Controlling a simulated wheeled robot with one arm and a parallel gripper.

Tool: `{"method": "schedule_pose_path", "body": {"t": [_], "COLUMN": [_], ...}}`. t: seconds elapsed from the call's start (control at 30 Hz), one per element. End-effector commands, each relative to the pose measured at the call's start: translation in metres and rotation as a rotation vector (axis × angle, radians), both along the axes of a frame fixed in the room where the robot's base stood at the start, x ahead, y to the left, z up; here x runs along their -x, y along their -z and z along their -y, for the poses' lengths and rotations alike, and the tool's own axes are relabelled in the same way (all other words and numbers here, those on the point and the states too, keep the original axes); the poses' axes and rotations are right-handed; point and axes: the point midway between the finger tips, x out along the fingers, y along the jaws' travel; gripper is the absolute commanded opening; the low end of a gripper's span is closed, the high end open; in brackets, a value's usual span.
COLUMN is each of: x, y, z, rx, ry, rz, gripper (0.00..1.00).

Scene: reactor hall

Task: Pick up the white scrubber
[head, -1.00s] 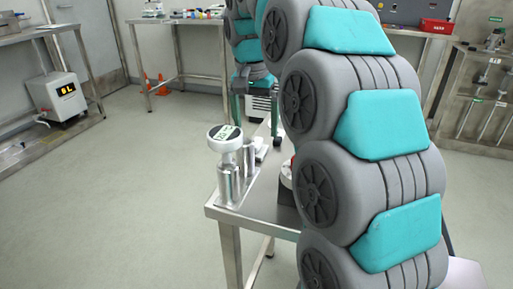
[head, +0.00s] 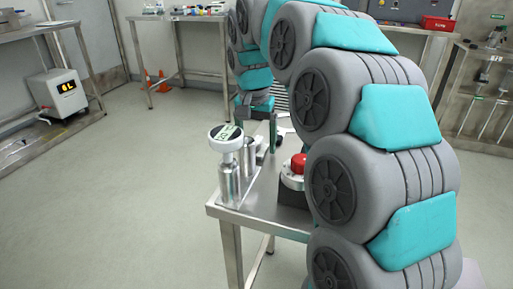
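I cannot make out the white scrubber for certain. My gripper (head: 256,124) points down over the far part of this table, behind the gauge. Its teal fingers stand apart, and I see nothing held between them. My arm hides much of the table's right side.
A red button on a white and dark base (head: 298,164) stands close to my arm. A back bench (head: 190,18) holds small items, and a red bin (head: 437,23) is at upper right. Floor at left is clear.

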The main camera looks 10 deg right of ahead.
Motion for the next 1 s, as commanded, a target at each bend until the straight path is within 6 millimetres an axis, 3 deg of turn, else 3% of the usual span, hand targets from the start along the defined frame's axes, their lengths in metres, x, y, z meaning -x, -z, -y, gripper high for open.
{"method": "schedule_pose_path", "body": {"t": [0.07,0.67,1.0], "x": [0.0,-0.0001,-0.0003], "y": [0.0,-0.0001,-0.0019], "z": [0.0,0.0,0.0], "rx": [0.0,0.0,-0.001], "ry": [0.0,0.0,0.0], "rz": [0.0,0.0,0.001], "gripper": [0.77,0.1,0.08]}}
